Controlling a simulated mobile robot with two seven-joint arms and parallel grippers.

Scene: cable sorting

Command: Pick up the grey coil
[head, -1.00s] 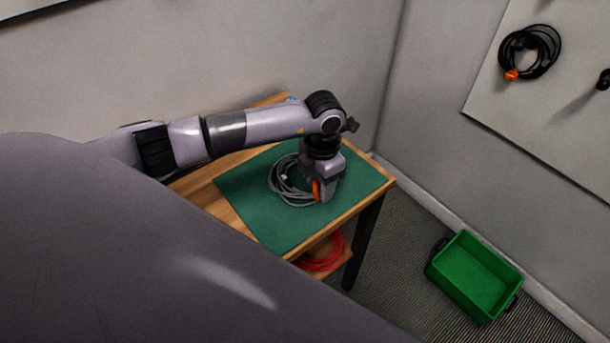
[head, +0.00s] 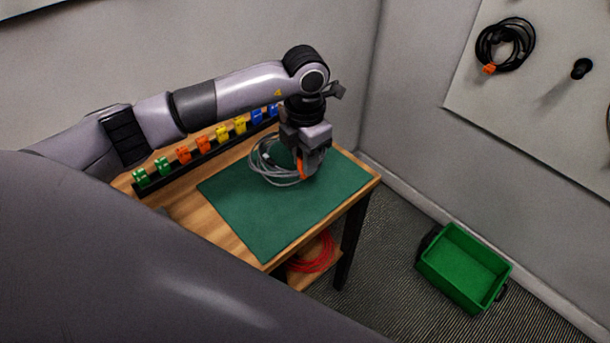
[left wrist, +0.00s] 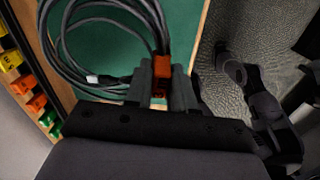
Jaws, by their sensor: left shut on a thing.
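The grey coil (head: 268,173) is a loose ring of grey cable with an orange tie or tag on its right side. In the head view it hangs at my left gripper (head: 306,173), over the green mat (head: 262,226). My left gripper is shut on the coil at the orange piece. In the left wrist view the coil (left wrist: 75,50) loops out beyond the fingers (left wrist: 162,85), with the orange piece between them and a pale connector near. How far the coil is above the mat is hard to tell.
A rack of coloured clips (head: 184,155) runs along the back of the wooden table. A red coil (head: 312,254) lies on the lower shelf. A green bin (head: 463,268) stands on the floor at right. A black coil (head: 505,45) hangs on the wall board beside a black peg (head: 581,68).

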